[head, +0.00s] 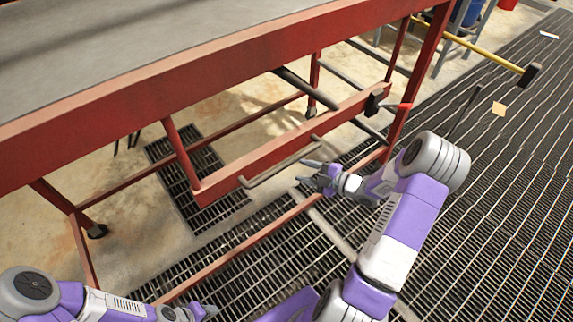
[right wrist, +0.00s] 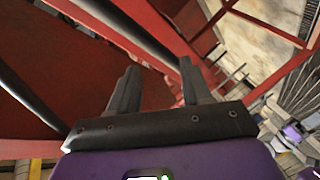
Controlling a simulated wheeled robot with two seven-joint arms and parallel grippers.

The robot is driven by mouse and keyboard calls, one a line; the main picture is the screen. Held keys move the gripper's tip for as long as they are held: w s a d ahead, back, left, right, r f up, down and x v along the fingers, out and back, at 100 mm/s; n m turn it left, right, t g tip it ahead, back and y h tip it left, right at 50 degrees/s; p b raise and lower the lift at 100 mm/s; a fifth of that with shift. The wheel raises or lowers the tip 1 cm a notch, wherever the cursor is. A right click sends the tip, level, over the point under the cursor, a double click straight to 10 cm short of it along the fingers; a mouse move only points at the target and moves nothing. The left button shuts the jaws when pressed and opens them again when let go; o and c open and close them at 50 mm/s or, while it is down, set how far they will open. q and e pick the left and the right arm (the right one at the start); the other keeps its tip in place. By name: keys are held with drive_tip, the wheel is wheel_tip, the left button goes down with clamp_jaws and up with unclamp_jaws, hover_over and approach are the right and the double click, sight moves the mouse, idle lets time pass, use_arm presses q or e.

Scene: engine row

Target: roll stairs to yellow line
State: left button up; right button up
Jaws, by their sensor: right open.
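The red rolling stairs (head: 190,95) fill the upper left of the head view, with a broad grey top (head: 150,35) and a red lower frame. Dark casters show at its feet, one at the left (head: 97,231). A thin grey bar (head: 280,166) sticks out along the lower red beam. My right gripper (head: 312,173) is open and empty beside the bar's right end; I cannot tell whether they touch. In the right wrist view its two fingers (right wrist: 158,82) stand apart before red metal (right wrist: 60,65). My left gripper (head: 206,311) is at the bottom edge, partly hidden. I cannot make out a yellow line.
A long hammer with a yellow handle (head: 480,50) is at the upper right. Dark floor grating (head: 500,180) covers the right side and looks mostly clear, with a small tan piece (head: 498,109) on it. A blue container (head: 468,12) stands at the top.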

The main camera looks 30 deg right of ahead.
sight(286, 165)
drive_tip(key=w+a+n, duration=0.1)
drive_tip(key=w+n, duration=0.1)
drive_tip(key=w+a+f+n, duration=0.1)
drive_tip(key=w+n, duration=0.1)
drive_tip(key=w+a+n+b, duration=0.1)
drive_tip(key=w+n, duration=0.1)
drive_tip(key=shift+w+f, duration=0.2)
drive_tip(key=shift+w, duration=0.1)
idle(0.3)
clamp_jaws()
